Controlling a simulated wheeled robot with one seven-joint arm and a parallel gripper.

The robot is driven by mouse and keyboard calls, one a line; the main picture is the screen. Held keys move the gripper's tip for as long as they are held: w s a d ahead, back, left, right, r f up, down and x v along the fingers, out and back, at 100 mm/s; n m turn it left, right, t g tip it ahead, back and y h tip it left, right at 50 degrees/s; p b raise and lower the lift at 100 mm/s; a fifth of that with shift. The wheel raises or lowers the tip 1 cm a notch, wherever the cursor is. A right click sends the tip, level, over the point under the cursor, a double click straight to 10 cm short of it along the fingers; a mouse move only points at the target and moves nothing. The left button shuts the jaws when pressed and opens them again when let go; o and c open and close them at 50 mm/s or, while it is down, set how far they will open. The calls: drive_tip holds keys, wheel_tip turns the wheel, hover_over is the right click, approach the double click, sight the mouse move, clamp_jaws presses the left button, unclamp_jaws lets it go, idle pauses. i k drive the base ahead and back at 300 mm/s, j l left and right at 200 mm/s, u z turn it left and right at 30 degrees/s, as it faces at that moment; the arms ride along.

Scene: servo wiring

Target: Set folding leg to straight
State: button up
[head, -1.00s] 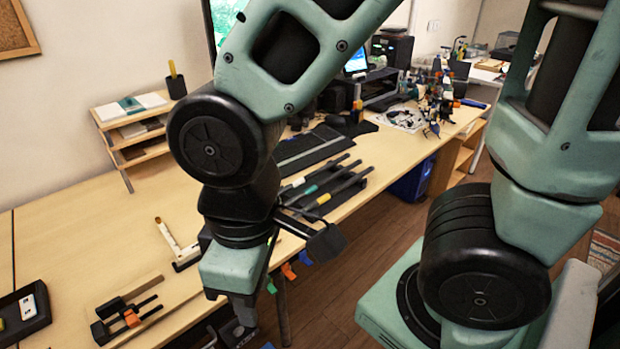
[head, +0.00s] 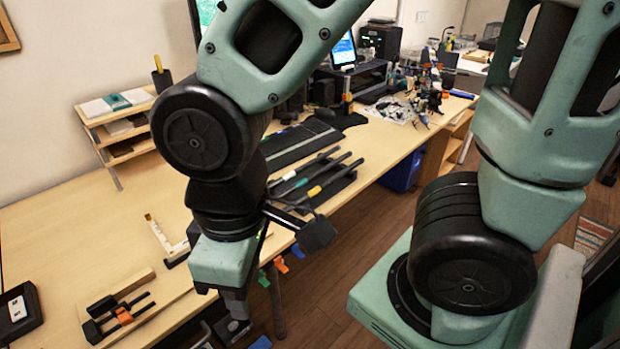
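I cannot tell for certain which thing is the folding leg. A likely one is a bent, L-shaped cream piece (head: 158,236) with a dark end, lying on the wooden desk (head: 85,225) left of my arm. My gripper (head: 236,308) points down past the desk's front edge, to the right of the bent piece and apart from it. Its fingers are small, dark and partly hidden, so their opening does not show. No held object can be made out.
A black-and-orange clamp (head: 122,316) lies at the desk's front left, near a dark tray (head: 18,312). Several dark bars with coloured bands (head: 308,182) lie right of my arm. A wooden shelf (head: 100,133) stands at the back. Bare desk lies between shelf and bent piece.

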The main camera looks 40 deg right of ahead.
sight(169, 249)
drive_tip(key=i+j, duration=0.15)
drive_tip(key=i, duration=0.3)
drive_tip(key=i+j, duration=0.2)
drive_tip(key=i, duration=0.25)
